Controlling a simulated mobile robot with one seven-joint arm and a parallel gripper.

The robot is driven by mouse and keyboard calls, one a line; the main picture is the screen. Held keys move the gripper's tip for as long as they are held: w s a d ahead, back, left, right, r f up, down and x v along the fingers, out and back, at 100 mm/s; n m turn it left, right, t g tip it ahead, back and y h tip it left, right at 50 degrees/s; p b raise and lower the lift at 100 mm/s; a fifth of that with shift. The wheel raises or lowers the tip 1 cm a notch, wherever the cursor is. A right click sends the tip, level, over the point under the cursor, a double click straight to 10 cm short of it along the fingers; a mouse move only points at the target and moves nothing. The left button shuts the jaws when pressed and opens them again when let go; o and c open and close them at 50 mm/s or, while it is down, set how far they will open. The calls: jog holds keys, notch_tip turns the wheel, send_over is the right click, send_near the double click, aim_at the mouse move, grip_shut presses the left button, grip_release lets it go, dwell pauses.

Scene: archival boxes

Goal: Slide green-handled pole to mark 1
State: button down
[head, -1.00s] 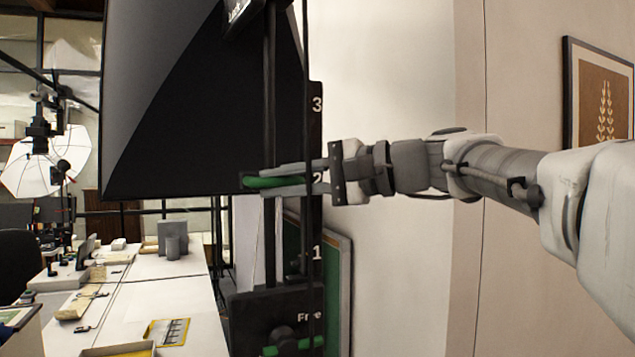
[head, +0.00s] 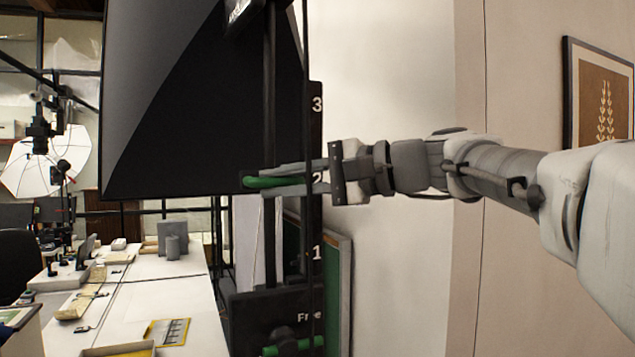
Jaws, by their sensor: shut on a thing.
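My gripper (head: 268,184) reaches in from the right and is shut on the green handle (head: 275,181) of the pole. The handle lies sideways between the two fingers, level with mark 2 on the dark numbered strip (head: 316,215). Mark 1 (head: 317,253) is below it and mark 3 (head: 317,104) above. The word "Free" (head: 308,317) shows lower down. The dark upright pole (head: 269,110) runs up behind the fingers. The fingers hide part of the handle and of the strip.
A large dark panel (head: 190,130) hangs at the left behind the pole. A second green bar (head: 292,345) shows below. A green board (head: 338,290) leans at the wall. White tables (head: 150,295) with small items stand at the lower left. A framed picture (head: 603,100) hangs right.

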notch_tip(320, 180, down, 13)
jog(key=b, duration=1)
jog(key=shift+r+b, duration=0.1)
jog(key=shift+b, duration=0.25)
jog(key=c, duration=1.3)
grip_release()
jog(key=o, duration=0.5)
jog(key=shift+c, duration=0.2)
jog(key=shift+r, duration=0.15)
jog(key=shift+d, duration=0.1)
